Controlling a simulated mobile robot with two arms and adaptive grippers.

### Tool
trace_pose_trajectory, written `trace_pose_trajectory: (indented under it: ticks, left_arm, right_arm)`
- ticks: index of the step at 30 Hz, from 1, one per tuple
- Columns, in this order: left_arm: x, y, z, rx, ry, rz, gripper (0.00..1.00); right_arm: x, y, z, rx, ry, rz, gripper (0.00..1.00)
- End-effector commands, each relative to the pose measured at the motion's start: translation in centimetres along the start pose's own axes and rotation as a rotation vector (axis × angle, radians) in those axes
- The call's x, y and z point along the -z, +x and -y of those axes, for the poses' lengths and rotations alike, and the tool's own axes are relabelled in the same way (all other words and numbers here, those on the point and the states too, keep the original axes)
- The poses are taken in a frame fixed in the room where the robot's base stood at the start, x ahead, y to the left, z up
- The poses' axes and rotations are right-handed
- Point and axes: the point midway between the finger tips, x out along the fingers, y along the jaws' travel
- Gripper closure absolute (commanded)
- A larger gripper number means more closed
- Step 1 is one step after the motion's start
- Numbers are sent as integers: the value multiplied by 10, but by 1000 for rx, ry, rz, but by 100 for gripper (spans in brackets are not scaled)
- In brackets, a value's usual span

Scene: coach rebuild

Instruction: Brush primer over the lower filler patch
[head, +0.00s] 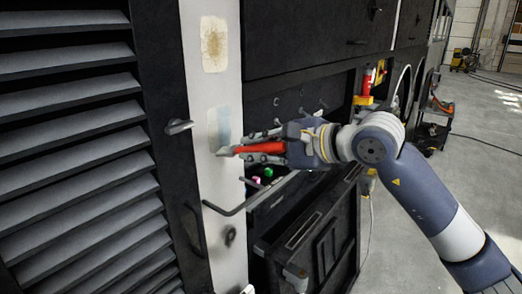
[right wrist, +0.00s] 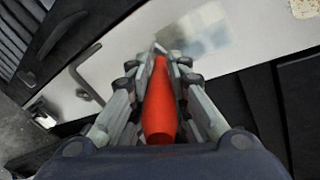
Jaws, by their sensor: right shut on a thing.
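A pale upright panel (head: 228,180) carries a tan, brown-centred patch (head: 214,43) high up and a lower patch (head: 222,118) with a blue-grey tint. The lower patch also shows in the right wrist view (right wrist: 200,32), with uneven grey and beige areas. My right gripper (head: 262,148) is shut on a red-handled tool (head: 268,147), also seen in the right wrist view (right wrist: 160,105). The tool's flat pale tip points left, at the lower end of the lower patch. I cannot tell whether it touches. The fingers partly hide the tip in the right wrist view. My left gripper is not in view.
A dark bent bar (head: 238,207) juts out below the tool. A dark handle (head: 179,126) stands left of the panel beside louvred slats (head: 70,120). An open dark compartment (head: 310,215) is at right. The grey floor (head: 480,130) further right has free room.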

Motion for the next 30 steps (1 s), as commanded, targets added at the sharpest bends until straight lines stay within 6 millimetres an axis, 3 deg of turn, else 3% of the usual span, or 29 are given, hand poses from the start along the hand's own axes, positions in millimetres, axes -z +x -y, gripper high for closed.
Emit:
trace_pose_trajectory:
  ticks: [5, 30]
  left_arm:
    - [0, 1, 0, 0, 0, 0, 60]
    - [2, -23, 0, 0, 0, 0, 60]
  right_arm:
    - [-6, 0, 0, 1, 0, 1, 100]
    - [-32, -20, 47, 0, 0, 2, 100]
